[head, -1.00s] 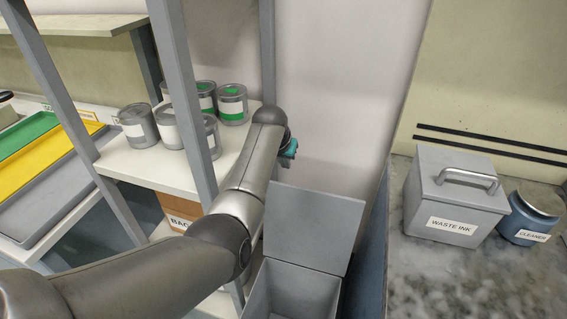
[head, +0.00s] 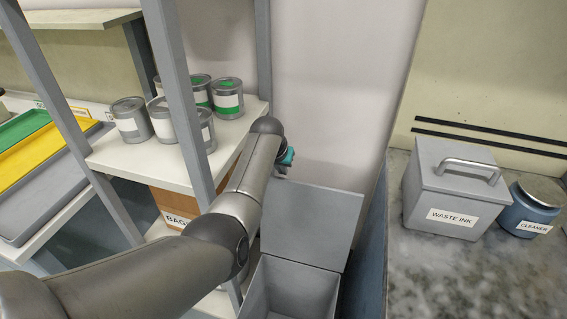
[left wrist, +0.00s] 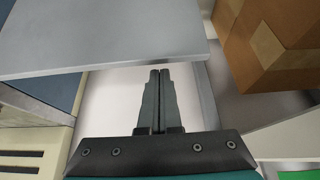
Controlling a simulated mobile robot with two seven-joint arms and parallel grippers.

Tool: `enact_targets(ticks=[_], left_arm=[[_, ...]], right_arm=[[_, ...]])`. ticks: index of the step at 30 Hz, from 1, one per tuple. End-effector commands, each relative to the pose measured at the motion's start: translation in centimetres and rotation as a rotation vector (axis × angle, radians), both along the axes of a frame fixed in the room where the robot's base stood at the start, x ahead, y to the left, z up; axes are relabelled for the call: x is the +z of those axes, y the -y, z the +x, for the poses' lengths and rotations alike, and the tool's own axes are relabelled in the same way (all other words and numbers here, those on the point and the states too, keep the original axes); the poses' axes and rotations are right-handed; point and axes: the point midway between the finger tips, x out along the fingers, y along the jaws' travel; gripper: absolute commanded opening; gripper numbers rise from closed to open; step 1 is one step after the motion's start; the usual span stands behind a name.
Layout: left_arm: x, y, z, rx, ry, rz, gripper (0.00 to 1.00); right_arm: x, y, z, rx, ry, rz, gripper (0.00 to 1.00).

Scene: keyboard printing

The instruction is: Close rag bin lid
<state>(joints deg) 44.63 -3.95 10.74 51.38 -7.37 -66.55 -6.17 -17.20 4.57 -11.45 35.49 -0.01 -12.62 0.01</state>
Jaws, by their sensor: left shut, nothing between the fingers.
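The rag bin (head: 290,292) is a grey open box low in the middle of the head view. Its flat grey lid (head: 312,225) stands raised at the back of the box, so the bin is open. My left arm reaches over to the far side of the lid. Only a teal part of my left gripper (head: 286,160) shows there, just above the lid's upper left corner. In the left wrist view my left gripper (left wrist: 158,75) is shut and empty, its fingertips close to the edge of a grey panel, likely the lid (left wrist: 110,35). I cannot tell if they touch. My right gripper is not in view.
A shelf (head: 150,165) with several cans (head: 228,98) stands left of the bin, its grey post close to my arm. A cardboard box (head: 172,205) sits below. On the right, a counter (head: 430,275) holds the waste ink box (head: 450,190) and a cleaner jar (head: 530,208).

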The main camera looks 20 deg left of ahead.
Motion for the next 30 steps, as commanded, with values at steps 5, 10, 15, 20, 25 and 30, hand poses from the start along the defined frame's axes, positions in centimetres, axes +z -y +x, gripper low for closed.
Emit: enact_targets(ticks=[5, 10, 15, 20, 25, 30], left_arm=[[0.2, 0.0, -1.0, 0.001, 0.000, 0.000, 0.00], [0.2, 0.0, -1.4, 0.000, -0.001, 0.000, 0.00], [0.2, 0.0, -1.4, 0.000, -0.001, 0.000, 0.00], [0.2, 0.0, -1.4, 0.000, -0.001, 0.000, 0.00], [0.3, 0.0, -1.5, 0.000, 0.007, 0.000, 0.00], [0.5, 0.0, -2.0, 0.000, 0.046, 0.000, 0.00]], right_arm=[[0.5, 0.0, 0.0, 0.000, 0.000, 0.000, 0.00], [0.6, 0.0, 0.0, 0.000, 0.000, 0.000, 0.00], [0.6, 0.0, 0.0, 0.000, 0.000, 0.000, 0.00], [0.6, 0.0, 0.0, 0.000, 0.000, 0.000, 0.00], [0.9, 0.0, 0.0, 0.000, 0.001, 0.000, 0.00], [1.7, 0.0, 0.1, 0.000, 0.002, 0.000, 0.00]])
